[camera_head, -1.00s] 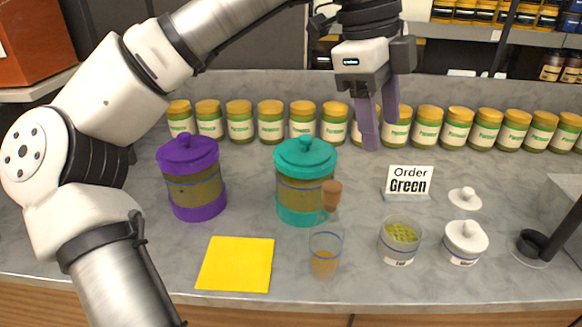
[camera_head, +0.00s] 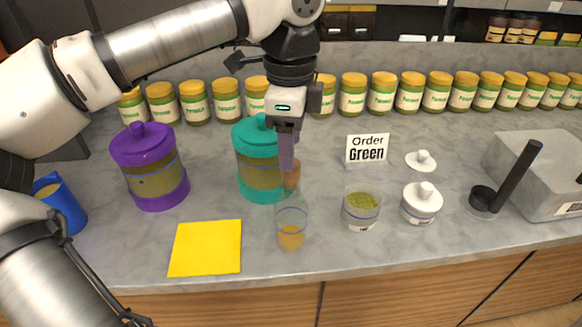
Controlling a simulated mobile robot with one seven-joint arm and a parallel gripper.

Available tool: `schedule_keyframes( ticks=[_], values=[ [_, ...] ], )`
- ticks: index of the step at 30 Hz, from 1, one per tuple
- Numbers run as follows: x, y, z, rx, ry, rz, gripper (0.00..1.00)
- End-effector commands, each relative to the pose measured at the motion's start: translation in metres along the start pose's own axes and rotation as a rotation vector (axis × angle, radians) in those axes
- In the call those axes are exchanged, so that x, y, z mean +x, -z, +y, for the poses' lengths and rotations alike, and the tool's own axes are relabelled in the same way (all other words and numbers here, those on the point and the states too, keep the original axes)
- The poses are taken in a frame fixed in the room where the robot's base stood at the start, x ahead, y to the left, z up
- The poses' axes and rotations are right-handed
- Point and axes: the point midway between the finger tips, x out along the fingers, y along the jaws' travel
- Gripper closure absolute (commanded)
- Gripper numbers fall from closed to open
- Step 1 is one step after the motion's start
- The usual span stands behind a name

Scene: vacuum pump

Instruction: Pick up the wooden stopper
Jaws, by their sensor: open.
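The wooden stopper (camera_head: 292,180) is brown and sits at the top of a clear glass bottle (camera_head: 291,215) with amber contents. My gripper (camera_head: 287,165) points down with its jaws open, its purple fingers right at the stopper. The fingers overlap the upper part of the stopper and hide some of it. I cannot tell whether they touch it or reach both sides of it.
A teal jar (camera_head: 258,178) stands close behind and left of the bottle, with a purple jar (camera_head: 150,172) farther left. A glass cup (camera_head: 361,212) and a white lidded pot (camera_head: 421,204) stand to the right. A yellow sheet (camera_head: 205,248) lies flat in front.

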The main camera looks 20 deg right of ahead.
Motion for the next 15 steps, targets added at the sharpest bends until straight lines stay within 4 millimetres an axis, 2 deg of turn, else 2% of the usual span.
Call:
schedule_keyframes(
  ticks=[7, 15],
  values=[
    [0.031, 0.002, 0.000, 0.002, -0.003, 0.002, 0.45],
    [0.038, 0.002, -0.001, 0.000, 0.000, 0.001, 0.45]
  ],
)
